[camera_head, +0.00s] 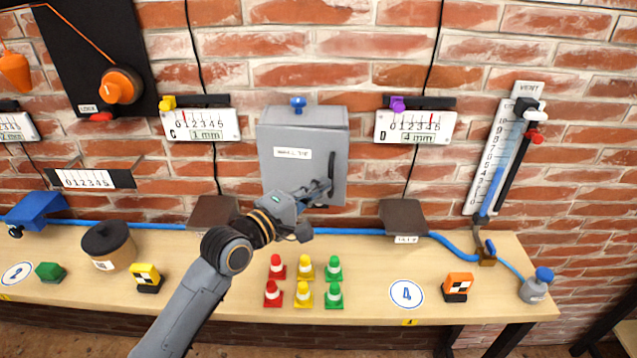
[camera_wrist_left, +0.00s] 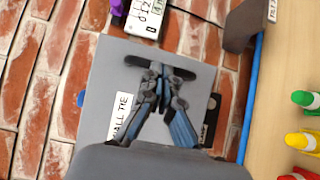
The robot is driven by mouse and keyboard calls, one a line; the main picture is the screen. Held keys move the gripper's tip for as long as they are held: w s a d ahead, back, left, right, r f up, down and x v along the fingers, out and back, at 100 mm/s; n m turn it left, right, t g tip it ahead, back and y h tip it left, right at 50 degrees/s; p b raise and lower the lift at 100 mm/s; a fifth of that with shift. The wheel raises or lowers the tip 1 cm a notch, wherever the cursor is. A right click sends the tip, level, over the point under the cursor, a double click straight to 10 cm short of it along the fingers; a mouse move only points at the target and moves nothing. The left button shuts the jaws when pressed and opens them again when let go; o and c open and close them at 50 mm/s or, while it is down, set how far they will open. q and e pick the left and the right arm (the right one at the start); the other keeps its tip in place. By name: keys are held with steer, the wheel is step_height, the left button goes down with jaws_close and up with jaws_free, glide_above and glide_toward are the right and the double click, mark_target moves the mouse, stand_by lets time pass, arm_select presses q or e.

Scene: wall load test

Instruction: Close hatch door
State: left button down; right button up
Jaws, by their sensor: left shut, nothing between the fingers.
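The grey hatch door (camera_head: 290,165), with a white label, is on a grey box on the brick wall. Its face fills the middle of the left wrist view (camera_wrist_left: 102,85). A dark bar handle (camera_head: 332,165) stands upright near the door's right edge; it also shows in the left wrist view (camera_wrist_left: 185,73). The door looks nearly flush with the box; I cannot tell whether a small gap remains. My left gripper (camera_head: 326,187) is shut and empty, with its fingertips (camera_wrist_left: 158,72) at the handle. I cannot tell whether they touch it. My right gripper is out of view.
A wooden bench (camera_head: 370,300) runs below, with several small red, yellow and green cones (camera_head: 304,268) in front of the box. Dark brackets (camera_head: 403,215) flank the box low down. Gauges (camera_head: 415,125) hang on both sides. A blue hose (camera_head: 350,231) crosses the bench.

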arm_select(q)
steer(key=shift+p+x, duration=0.4)
steer(key=shift+x, duration=0.7)
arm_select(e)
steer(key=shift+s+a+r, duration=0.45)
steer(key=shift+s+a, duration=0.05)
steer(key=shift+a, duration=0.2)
arm_select(q)
steer(key=shift+w+a, duration=0.1)
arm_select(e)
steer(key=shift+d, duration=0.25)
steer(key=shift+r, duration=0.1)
